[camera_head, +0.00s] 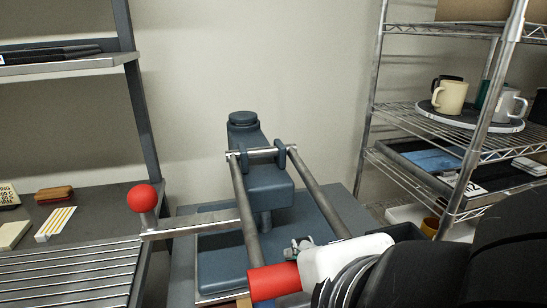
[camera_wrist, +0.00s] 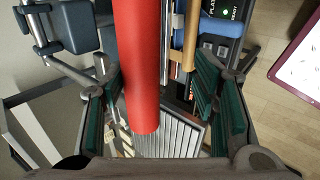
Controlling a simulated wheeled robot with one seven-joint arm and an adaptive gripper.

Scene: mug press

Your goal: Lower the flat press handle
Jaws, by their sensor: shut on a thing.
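The flat press (camera_head: 262,180) is a blue-grey machine on a bench, with two long bars reaching forward from its hinge. The red grip of the press handle (camera_head: 273,281) is at the front end of the bars, low in the head view. It also shows as a long red cylinder in the wrist view (camera_wrist: 138,65). In the head view, my wrist and arm hide the right end of the grip.
A lever with a red ball (camera_head: 143,198) sticks out left of the press. A slatted metal rack (camera_head: 70,270) is at the lower left. A wire shelf (camera_head: 410,112) with mugs on a round tray stands at the right. A plain wall is behind.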

